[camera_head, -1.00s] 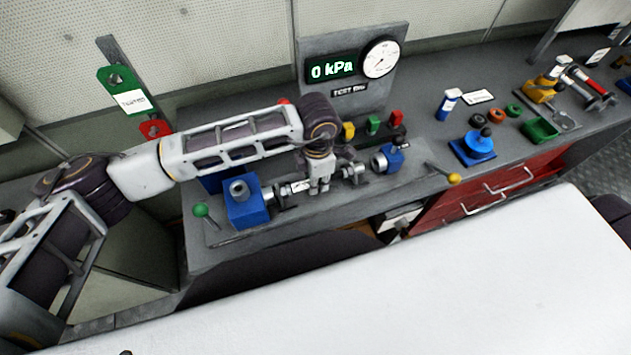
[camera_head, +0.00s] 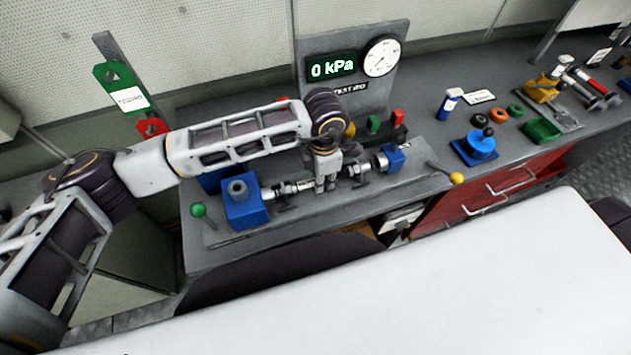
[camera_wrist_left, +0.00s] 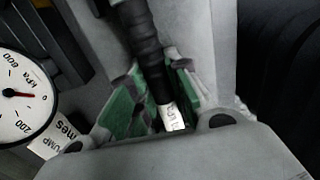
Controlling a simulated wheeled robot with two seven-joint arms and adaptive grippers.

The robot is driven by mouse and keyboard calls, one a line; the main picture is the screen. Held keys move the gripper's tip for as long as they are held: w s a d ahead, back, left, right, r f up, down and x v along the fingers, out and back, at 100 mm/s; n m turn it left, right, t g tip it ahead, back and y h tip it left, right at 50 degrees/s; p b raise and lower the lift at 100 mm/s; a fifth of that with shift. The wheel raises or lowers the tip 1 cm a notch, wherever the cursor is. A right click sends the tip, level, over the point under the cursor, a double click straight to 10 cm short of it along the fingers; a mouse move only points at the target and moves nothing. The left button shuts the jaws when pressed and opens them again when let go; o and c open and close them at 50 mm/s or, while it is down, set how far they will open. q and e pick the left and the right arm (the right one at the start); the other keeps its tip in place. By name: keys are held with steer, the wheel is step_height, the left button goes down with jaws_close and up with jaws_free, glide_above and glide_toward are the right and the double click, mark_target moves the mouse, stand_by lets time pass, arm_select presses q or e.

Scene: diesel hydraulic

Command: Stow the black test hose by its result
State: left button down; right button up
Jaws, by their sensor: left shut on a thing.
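The black ribbed test hose (camera_wrist_left: 145,40) shows in the left wrist view with a white label (camera_wrist_left: 172,117), its print too small to read. My left gripper (camera_head: 327,184) is shut on it, with green finger pads (camera_wrist_left: 150,108) on both sides. In the head view the gripper is over the test rig (camera_head: 222,232), between a blue block (camera_head: 243,205) and a smaller blue fitting (camera_head: 389,158), and mostly hides the hose. The display (camera_head: 332,67) reads 0 kPa. A green holder (camera_head: 121,88) with a white label and a red holder (camera_head: 152,128) are at the left. My right gripper is out of view.
A round gauge (camera_head: 382,57) stands behind the rig. Green-knobbed (camera_head: 198,210) and yellow-knobbed (camera_head: 456,178) levers flank it. A white surface (camera_head: 400,280) fills the foreground.

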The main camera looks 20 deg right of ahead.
arm_select(q)
steer(key=shift+d+b, duration=0.3)
steer(key=shift+d, duration=0.1)
steer(key=shift+r, duration=0.35)
stand_by(0.4)
steer(key=shift+r+p, duration=0.95)
steer(key=shift+r, duration=3.15)
